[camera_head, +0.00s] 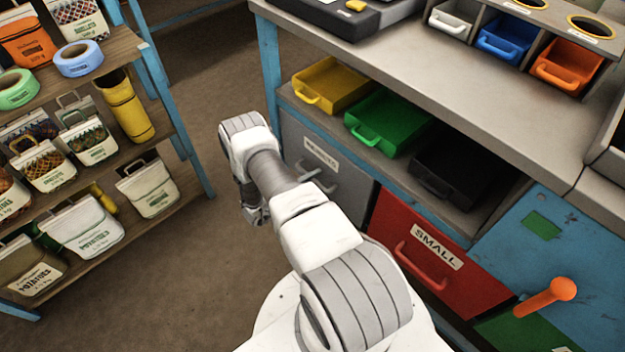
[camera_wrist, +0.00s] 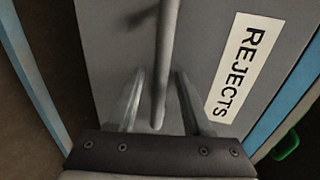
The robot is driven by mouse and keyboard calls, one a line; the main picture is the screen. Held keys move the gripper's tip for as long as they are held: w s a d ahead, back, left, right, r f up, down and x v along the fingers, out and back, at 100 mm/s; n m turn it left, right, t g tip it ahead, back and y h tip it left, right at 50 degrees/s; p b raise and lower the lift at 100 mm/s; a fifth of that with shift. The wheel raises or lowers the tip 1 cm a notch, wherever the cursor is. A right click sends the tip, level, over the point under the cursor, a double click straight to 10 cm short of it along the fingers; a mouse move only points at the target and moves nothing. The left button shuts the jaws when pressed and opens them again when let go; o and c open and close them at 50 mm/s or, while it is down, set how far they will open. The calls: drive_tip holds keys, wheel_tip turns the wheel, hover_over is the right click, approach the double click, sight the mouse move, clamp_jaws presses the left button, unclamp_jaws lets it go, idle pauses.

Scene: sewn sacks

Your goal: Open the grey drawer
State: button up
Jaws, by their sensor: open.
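The grey drawer (camera_head: 345,185) is in the blue-framed bench, under the shelf, and looks shut. Its front carries a white label that reads REJECTS in the wrist view (camera_wrist: 238,62). Its grey bar handle (camera_head: 316,178) is partly covered by my arm in the head view. In the wrist view the handle (camera_wrist: 166,60) runs down between the two fingers of my gripper (camera_wrist: 158,78). The fingers are open, one on each side of the bar, with gaps showing. The fingertips point at the drawer front (camera_wrist: 110,30). In the head view my arm mostly hides the gripper.
A red drawer (camera_head: 418,240) labelled SMALL is right of the grey one. Yellow (camera_head: 335,88), green (camera_head: 392,122) and black trays (camera_head: 450,175) sit above. An orange handle (camera_head: 545,298) sticks out at lower right. A shelf rack (camera_head: 130,60) stands left, with bare floor between.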

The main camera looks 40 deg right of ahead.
drive_tip(key=shift+c, duration=0.3)
clamp_jaws()
idle(1.1)
